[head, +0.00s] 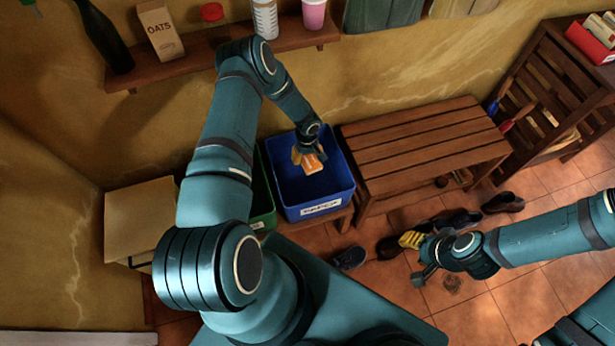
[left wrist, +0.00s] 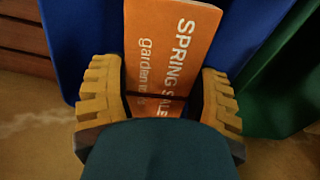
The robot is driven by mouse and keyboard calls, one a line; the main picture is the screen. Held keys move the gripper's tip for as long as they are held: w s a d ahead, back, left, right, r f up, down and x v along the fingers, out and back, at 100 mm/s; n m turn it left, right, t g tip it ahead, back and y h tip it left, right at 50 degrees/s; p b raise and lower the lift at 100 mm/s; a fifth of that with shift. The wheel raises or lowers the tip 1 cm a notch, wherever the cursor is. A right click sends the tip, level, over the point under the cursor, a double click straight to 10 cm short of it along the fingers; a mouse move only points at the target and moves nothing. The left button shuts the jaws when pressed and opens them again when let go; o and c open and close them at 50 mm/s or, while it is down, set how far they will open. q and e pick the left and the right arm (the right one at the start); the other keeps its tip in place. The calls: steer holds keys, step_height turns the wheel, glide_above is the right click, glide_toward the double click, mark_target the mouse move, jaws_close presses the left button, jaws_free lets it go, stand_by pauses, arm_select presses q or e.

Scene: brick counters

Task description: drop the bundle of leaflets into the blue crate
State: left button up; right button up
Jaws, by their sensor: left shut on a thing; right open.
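The bundle of leaflets (head: 312,163) is orange with white print and a dark band around it. In the left wrist view the bundle (left wrist: 168,45) reads "SPRING SALE". My left gripper (head: 305,155) is shut on it, with yellow fingers on both sides; the gripper also shows in the left wrist view (left wrist: 165,100). The blue crate (head: 320,207) has a white label on its front. In the head view the held bundle is over the crate's opening. The blue wall (left wrist: 75,50) shows behind it in the left wrist view. My right gripper (head: 412,240) is open and empty above the floor.
A green crate (head: 264,217) stands left of the blue one, partly hidden by my left arm. A slatted wooden bench (head: 425,145) is to the right. Several dark shoes (head: 458,220) lie on the tiled floor. A shelf (head: 190,60) with an oats box (head: 160,30) is above.

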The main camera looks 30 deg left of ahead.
arm_select(q)
steer(key=o, duration=1.1)
step_height(320, 180, up, 12)
